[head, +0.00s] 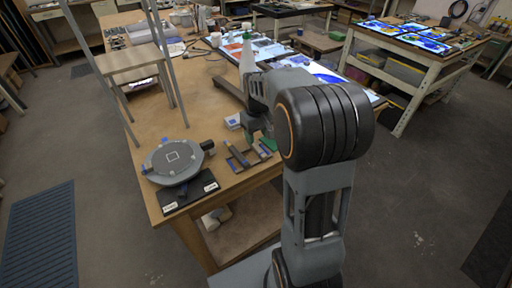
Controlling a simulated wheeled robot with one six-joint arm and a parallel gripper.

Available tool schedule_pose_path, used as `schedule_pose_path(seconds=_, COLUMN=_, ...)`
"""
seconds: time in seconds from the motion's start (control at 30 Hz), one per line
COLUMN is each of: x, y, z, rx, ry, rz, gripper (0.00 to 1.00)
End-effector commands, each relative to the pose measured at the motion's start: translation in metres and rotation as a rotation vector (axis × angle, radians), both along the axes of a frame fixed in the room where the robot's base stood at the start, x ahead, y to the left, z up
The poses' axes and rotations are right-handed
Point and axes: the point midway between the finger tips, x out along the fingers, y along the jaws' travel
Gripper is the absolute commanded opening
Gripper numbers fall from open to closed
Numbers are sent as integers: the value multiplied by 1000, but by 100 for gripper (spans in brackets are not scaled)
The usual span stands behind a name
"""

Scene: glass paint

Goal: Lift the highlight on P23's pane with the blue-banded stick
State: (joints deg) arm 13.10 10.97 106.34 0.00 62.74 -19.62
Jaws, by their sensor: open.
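My gripper (258,137) is open, low over the front right of the wooden bench, just above or beside a small brown holder (236,166) with dark bars. My own arm partly hides it. Small blue bits show on the holder, and a green piece (268,145) lies beside the gripper. I cannot tell which item is the blue-banded stick. A round grey stand (160,176) left of the holder carries a small pale-outlined square (172,156) with blue bits around it. Whether this is P23's pane cannot be told. A black board (190,196) in front bears white labels too small to read.
A small white and blue box (233,121) stands behind the holder. A wooden-topped metal frame (132,60) rises at the back left of the bench. Painted blue panels (329,78) lie further back. The bench top (188,105) behind the stand is mostly clear.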

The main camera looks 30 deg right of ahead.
Motion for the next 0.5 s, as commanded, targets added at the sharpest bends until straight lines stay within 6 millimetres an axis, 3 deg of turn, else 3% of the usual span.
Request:
schedule_pose_path(seconds=0.23, x=-1, y=0, z=-14, rx=1, ry=3, rz=0, gripper=53)
schedule_pose_path(seconds=0.5, x=-2, y=0, z=-49, rx=1, ry=1, rz=0, gripper=53)
